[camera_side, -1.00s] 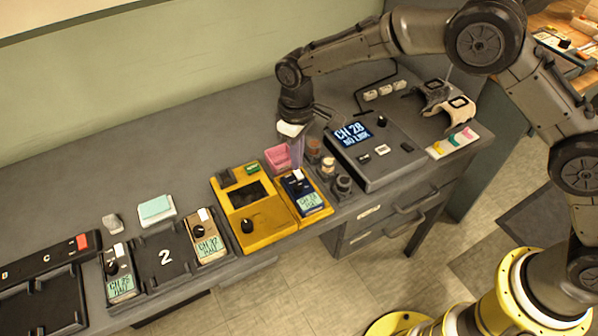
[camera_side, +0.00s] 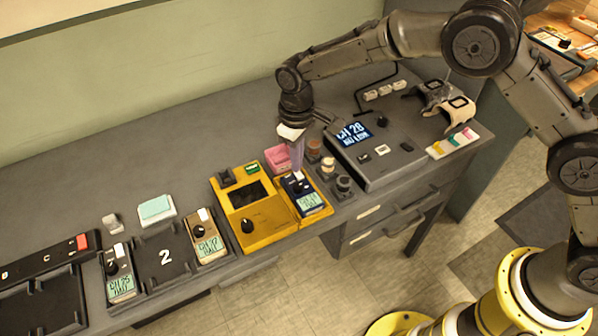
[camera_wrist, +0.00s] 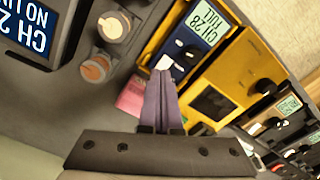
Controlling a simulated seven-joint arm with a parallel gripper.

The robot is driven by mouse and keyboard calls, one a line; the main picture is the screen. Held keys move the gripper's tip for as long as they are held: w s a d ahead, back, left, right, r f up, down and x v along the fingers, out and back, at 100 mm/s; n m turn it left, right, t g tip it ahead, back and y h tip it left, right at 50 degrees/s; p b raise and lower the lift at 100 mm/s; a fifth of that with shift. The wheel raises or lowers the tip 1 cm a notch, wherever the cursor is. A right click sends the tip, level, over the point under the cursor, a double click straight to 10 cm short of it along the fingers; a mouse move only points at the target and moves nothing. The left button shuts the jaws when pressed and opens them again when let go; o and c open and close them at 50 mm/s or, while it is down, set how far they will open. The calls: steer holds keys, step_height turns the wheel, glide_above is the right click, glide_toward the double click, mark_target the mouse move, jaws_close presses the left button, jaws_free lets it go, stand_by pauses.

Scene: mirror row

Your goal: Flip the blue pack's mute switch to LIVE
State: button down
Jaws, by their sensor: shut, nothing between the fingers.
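The blue pack (camera_side: 312,203) sits in the right side of a yellow cradle (camera_side: 272,234), its lit screen facing up. In the wrist view the blue pack (camera_wrist: 187,55) shows a screen reading CH 28 FULL and dark knobs. A small white piece (camera_wrist: 165,62) is at its end, right by my fingertips; it looks like the switch, but its setting is not readable. My gripper (camera_side: 298,169) is shut and empty, pointing down at the pack's far end. In the wrist view my gripper (camera_wrist: 163,73) partly covers that end; I cannot tell whether it touches.
Several round knobs or jars (camera_side: 328,166) stand close on the right, before a console (camera_side: 375,150) with a CH 28 screen. A tan pack (camera_side: 207,240) stands to the left. The desk behind is mostly clear.

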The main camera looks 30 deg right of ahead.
steer(key=shift+f, duration=0.6)
steer(key=shift+r, duration=3.6)
